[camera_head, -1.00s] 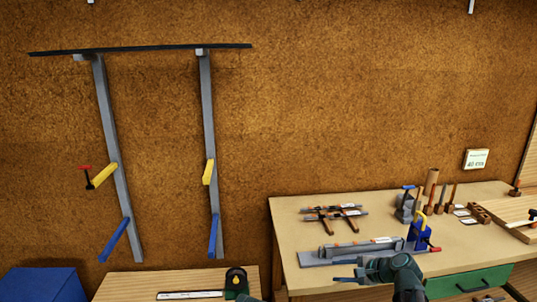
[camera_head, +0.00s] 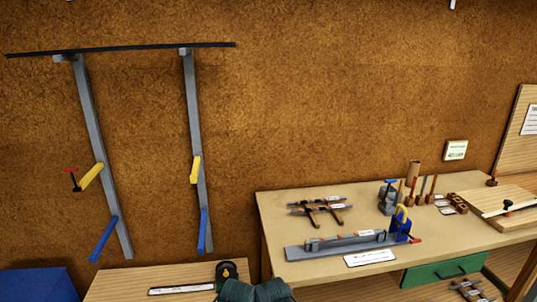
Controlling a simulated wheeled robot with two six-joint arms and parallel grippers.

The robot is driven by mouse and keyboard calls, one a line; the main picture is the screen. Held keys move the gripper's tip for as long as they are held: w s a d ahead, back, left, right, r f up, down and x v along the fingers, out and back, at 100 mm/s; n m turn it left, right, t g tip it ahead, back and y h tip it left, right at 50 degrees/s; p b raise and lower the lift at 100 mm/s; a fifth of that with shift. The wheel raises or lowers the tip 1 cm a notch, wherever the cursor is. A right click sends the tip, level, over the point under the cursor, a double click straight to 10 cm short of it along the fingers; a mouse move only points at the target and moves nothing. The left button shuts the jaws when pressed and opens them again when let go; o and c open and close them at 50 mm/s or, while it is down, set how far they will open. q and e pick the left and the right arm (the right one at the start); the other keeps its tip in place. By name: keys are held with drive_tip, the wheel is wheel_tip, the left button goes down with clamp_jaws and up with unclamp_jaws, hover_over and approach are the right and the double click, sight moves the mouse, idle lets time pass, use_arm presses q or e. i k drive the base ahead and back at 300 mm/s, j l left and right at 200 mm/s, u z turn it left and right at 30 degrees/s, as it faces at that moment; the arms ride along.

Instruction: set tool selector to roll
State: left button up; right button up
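No part is plainly marked as a tool selector, and no "roll" label is legible. A dark green part of my arm shows at the bottom centre, just right of that piece. Neither gripper's fingers are visible.
The right workbench (camera_head: 270,213) holds clamps (camera_head: 320,209), a grey block with a blue handle (camera_head: 389,199), upright wooden tools (camera_head: 422,190) and a white card (camera_head: 370,258). A green drawer (camera_head: 442,269) is below. A grey rack (camera_head: 93,155) stands against the brown wall.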

sight(407, 230)
drive_tip(key=z, duration=1.25)
